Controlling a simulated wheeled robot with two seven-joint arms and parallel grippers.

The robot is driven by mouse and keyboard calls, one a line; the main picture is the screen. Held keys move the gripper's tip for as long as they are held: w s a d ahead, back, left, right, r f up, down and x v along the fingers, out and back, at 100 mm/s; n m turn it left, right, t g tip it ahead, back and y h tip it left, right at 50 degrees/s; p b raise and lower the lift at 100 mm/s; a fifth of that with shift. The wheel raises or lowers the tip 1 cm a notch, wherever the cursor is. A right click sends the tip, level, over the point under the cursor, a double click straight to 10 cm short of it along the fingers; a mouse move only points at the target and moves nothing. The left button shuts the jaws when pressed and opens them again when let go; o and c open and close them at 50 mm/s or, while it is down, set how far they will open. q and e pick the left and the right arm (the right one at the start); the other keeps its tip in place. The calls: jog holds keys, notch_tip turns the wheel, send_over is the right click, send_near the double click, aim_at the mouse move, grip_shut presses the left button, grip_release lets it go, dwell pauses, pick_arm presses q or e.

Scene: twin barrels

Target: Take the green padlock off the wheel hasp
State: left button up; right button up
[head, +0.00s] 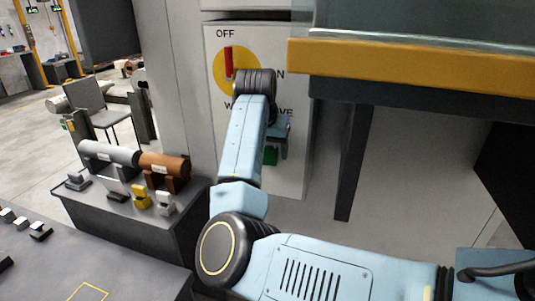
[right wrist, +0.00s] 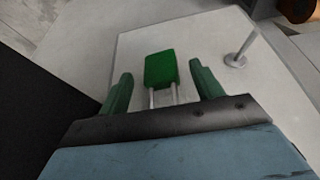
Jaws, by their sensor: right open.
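The green padlock (right wrist: 160,68) sits between the two fingers of my right gripper (right wrist: 161,75) in the right wrist view. Its pale shackle legs run toward the gripper's palm. The gripper is open, with a finger on each side and small gaps to the padlock. In the head view my right gripper (head: 283,148) is at the grey panel, and the padlock (head: 270,156) shows partly beside its fingers. The wheel hasp is not clearly visible; my arm and gripper cover that area. My left gripper is not in view.
The panel (head: 292,115) has a red handle (head: 228,62) on a yellow disc, near OFF. A metal post (right wrist: 238,58) stands right of the padlock. A yellow-edged machine (head: 410,70) overhangs at right. A bench (head: 130,210) holds grey and brown cylinders at left.

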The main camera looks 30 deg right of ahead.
jog(key=c, duration=1)
jog(key=shift+r+p, duration=0.25)
jog(key=shift+p, duration=0.2)
jog(key=shift+a, duration=0.1)
jog(key=shift+s+a+r+b, duration=0.25)
jog(key=shift+s+a+b, duration=0.25)
jog(key=shift+s+a, duration=0.2)
jog(key=shift+s+a+r+b, duration=0.2)
jog(key=shift+s+a+b, duration=0.35)
jog(key=shift+a, duration=0.1)
